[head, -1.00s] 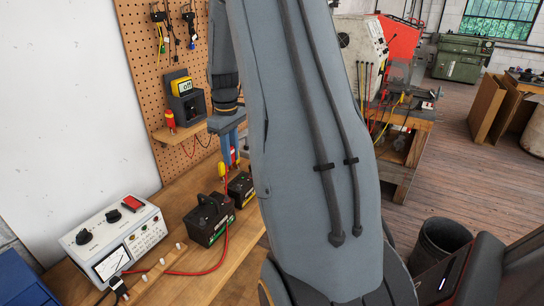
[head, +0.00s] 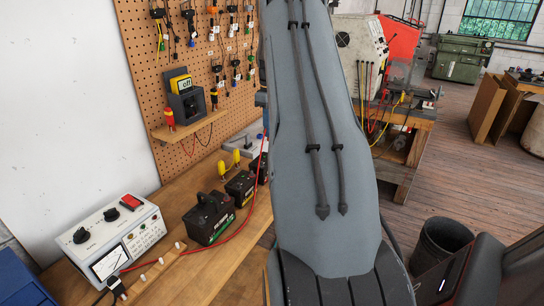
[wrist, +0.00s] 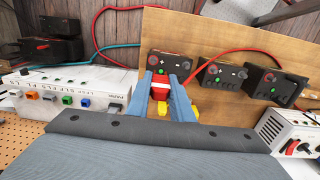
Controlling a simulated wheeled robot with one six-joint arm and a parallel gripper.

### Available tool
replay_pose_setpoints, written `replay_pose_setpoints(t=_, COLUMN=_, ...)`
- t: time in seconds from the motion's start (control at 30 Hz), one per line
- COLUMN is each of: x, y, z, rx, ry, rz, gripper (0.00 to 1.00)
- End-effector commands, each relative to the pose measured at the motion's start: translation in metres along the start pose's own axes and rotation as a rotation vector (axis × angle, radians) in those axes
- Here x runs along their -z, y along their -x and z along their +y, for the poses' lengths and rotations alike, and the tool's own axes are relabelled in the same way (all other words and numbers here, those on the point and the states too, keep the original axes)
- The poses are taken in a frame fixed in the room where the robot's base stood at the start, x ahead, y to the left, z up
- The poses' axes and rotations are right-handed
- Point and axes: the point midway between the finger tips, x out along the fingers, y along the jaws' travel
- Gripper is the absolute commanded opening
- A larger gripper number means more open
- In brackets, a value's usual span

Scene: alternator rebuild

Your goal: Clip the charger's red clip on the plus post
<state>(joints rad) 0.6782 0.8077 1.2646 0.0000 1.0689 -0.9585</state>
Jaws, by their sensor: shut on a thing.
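My gripper (wrist: 172,86) is shut on the red clip (wrist: 160,88) in the wrist view. The clip points towards the farthest battery (wrist: 173,66), just short of its red post (wrist: 153,60) beside a plus mark. I cannot tell whether the clip touches it. The black post (wrist: 191,67) is at the other end of that battery's top. In the head view this battery (head: 258,170) is partly hidden by my arm, and my fingertips are hidden. The white charger (head: 115,240) stands on the bench at left, and a red cable (head: 215,242) runs from it past the batteries.
Two more black batteries, the big one (head: 208,218) and the middle one (head: 239,187), stand in a row nearer the charger. Small yellow pieces (head: 237,157) show behind them. A shelf (head: 190,126) holds a yellow meter. A white box with coloured jacks (wrist: 70,97) is at left in the wrist view.

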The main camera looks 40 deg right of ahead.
Motion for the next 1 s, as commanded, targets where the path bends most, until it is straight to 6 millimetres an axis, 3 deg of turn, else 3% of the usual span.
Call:
replay_pose_setpoints(t=0.1, x=-0.002, y=-0.002, z=0.02, rx=-0.001, ry=-0.003, rz=0.001, gripper=0.09)
replay_pose_setpoints(t=0.33, x=-0.001, y=-0.036, z=0.017, rx=0.001, ry=0.0, rz=-0.001, gripper=0.09)
replay_pose_setpoints(t=0.5, x=-0.001, y=-0.049, z=0.017, rx=0.001, ry=0.0, rz=-0.001, gripper=0.09)
replay_pose_setpoints(t=1.0, x=-0.002, y=-0.053, z=0.017, rx=0.0, ry=0.0, rz=0.0, gripper=0.09)
